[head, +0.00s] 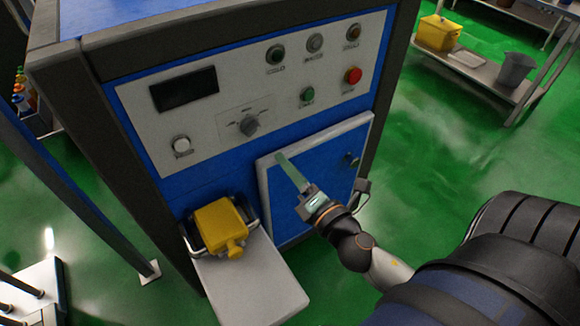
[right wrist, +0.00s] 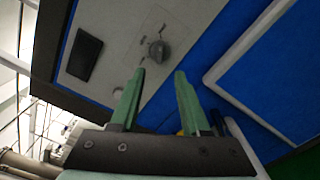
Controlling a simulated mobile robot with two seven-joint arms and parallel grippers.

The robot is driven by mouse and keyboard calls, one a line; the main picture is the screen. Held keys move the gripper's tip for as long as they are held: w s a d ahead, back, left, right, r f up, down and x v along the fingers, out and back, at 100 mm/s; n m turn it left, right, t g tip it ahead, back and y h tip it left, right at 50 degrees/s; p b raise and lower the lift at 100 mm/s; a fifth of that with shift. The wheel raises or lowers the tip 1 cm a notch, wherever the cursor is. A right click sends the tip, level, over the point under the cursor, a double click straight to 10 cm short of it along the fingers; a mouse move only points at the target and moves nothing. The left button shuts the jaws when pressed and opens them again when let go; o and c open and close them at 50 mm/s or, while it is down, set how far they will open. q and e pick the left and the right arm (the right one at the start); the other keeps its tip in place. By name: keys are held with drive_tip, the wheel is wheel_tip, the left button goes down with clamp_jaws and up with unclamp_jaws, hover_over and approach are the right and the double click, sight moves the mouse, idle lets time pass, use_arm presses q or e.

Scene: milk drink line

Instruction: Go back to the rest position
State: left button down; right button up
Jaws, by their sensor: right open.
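My right gripper (head: 290,170) is in front of the blue door of the machine in the head view, pointing up toward the control panel. In the right wrist view its two green fingers (right wrist: 158,95) are spread apart with nothing between them. The panel's grey knob (right wrist: 157,50) shows beyond the fingertips. My left gripper is not in view.
The blue machine (head: 215,160) has a panel with buttons, a dark display (head: 184,88) and a knob (head: 248,125). A yellow bottle-like object (head: 220,225) lies at a white shelf (head: 250,290). Green floor (head: 455,140) is clear at right, before a rack (head: 470,75).

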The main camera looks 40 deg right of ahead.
idle(0.4)
drive_tip(key=s+a+f+m+g+y+p, duration=0.1)
drive_tip(key=s+a+f+m+g+p, duration=0.3)
drive_tip(key=s+f+m, duration=0.2)
drive_tip(key=s+a+f+m+g+y+p, duration=0.2)
drive_tip(key=s+a+f+m+g+p, duration=0.2)
drive_tip(key=f+m, duration=0.6)
drive_tip(key=s+a+m+g, duration=0.1)
drive_tip(key=s+m, duration=0.1)
drive_tip(key=m, duration=0.3)
drive_tip(key=shift+a+f, duration=0.15)
drive_tip(key=shift+f, duration=0.05)
drive_tip(key=shift+c, duration=0.3)
idle(0.4)
